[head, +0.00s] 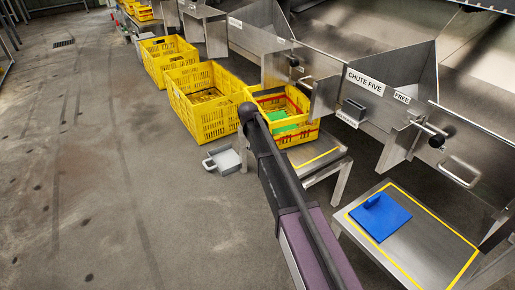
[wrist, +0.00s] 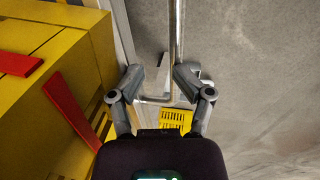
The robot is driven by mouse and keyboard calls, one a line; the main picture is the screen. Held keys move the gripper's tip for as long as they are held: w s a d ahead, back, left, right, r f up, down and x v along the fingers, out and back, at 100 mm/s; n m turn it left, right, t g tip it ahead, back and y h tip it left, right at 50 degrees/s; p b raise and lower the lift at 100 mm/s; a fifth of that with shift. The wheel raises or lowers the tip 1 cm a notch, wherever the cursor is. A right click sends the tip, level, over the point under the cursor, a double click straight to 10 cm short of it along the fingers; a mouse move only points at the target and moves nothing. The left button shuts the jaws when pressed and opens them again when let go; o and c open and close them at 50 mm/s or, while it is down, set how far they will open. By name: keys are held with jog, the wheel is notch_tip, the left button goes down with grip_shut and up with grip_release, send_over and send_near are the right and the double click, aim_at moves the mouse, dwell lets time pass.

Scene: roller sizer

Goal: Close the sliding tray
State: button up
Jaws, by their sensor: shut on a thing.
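In the wrist view my gripper (wrist: 159,74) has its two grey fingers on either side of a narrow gap. A bare metal bar (wrist: 177,30) comes down to the right fingertip, and a bent metal end (wrist: 155,99) shows lower between the fingers. The gripper is shut on metal there, though the exact contact is hard to see. I cannot tell for sure which part is the sliding tray. In the head view my arm hides the gripper.
A yellow crate (wrist: 62,75) with red strips stands close left of my gripper. In the head view, yellow crates (head: 205,125) line the steel chutes. A grey pan-like object (head: 224,160) sits low beside them. A blue piece (head: 380,216) lies on a steel table (head: 420,255). Floor at left is clear.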

jog(key=shift+s+a+r+p, duration=0.1)
jog(key=shift+a+r+p, duration=0.05)
jog(key=shift+r+p, duration=0.8)
jog(key=shift+s+a+r+p, duration=0.1)
jog(key=shift+a+r+p, duration=0.05)
jog(key=shift+r+p, duration=0.75)
notch_tip(320, 180, up, 12)
jog(key=s+a+p, duration=0.1)
jog(key=p, duration=1)
jog(key=shift+s+a+p, duration=0.15)
jog(key=shift+a+p, duration=0.2)
jog(key=shift+p, duration=0.05)
jog(key=shift+s+f, duration=0.1)
